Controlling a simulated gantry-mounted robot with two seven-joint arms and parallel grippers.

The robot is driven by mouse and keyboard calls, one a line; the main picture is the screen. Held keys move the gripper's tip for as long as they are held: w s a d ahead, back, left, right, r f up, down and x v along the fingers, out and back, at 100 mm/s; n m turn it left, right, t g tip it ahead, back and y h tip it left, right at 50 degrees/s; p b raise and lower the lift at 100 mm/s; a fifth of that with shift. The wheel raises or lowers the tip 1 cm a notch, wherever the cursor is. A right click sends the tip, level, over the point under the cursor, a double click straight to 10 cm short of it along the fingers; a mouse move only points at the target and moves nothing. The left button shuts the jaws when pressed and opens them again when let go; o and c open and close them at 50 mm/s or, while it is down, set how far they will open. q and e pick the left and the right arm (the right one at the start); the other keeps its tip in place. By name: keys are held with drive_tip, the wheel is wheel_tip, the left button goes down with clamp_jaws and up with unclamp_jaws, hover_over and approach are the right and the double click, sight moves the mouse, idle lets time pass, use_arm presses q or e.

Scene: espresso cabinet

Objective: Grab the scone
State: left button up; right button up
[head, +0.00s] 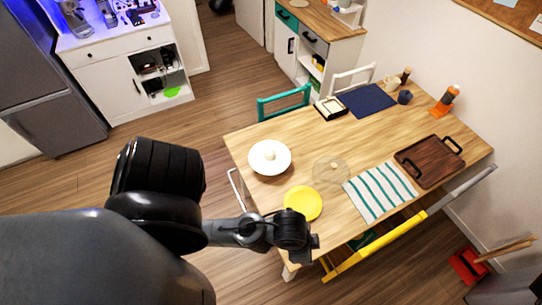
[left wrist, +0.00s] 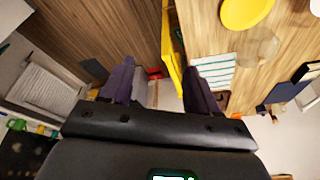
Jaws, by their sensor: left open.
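A small pale round item (head: 270,156), which looks like the scone, sits in the middle of a white plate (head: 256,163) at the left part of the wooden table. My left gripper (head: 314,243) is near the table's front edge, in front of and to the right of that plate and apart from it. In the left wrist view my left gripper (left wrist: 159,68) shows two dark fingers spread wide with nothing between them. The scone cannot be made out in the left wrist view. My right gripper is in neither view.
A yellow plate (head: 303,203) lies between my gripper and the white plate. A clear round dish (head: 331,170), a striped towel (head: 380,190), a dark tray (head: 430,160) and a navy mat (head: 367,100) are on the table. A yellow chair (head: 375,248) stands along the front edge.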

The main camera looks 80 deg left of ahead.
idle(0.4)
use_arm(q)
drive_tip(key=o, duration=0.6)
